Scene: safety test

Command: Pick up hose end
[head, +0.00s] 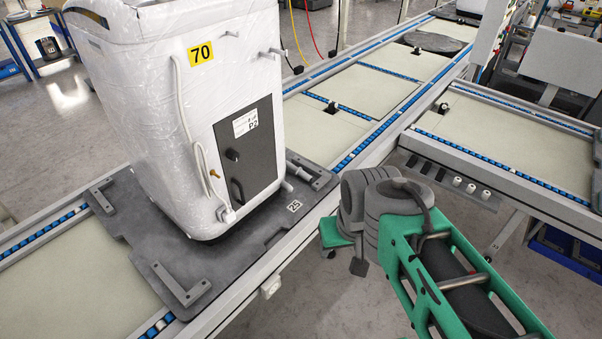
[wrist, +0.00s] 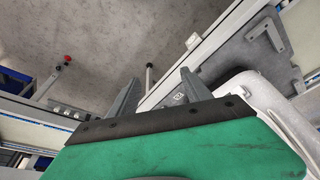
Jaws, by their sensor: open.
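A white plastic-wrapped machine (head: 140,95) with a yellow "70" label stands on a dark pallet (head: 130,235) on the conveyor. A thin pale hose (head: 184,120) runs down its side to a white fitting (head: 226,213) near the bottom. A small brass-coloured piece (head: 213,173) shows beside it; I cannot tell which piece is the hose end. My gripper (head: 343,254) is right of the machine and apart from it. In the wrist view my gripper (wrist: 160,92) has its fingers spread, with nothing between them. The machine's white edge (wrist: 262,92) shows at right there; the hose is not recognisable.
The conveyor's side rail (head: 250,285) lies between my gripper and the machine. Grey brackets (head: 182,285) stand up from the pallet. A second conveyor (head: 510,140) is at the right. Bare floor (head: 320,305) shows below my gripper.

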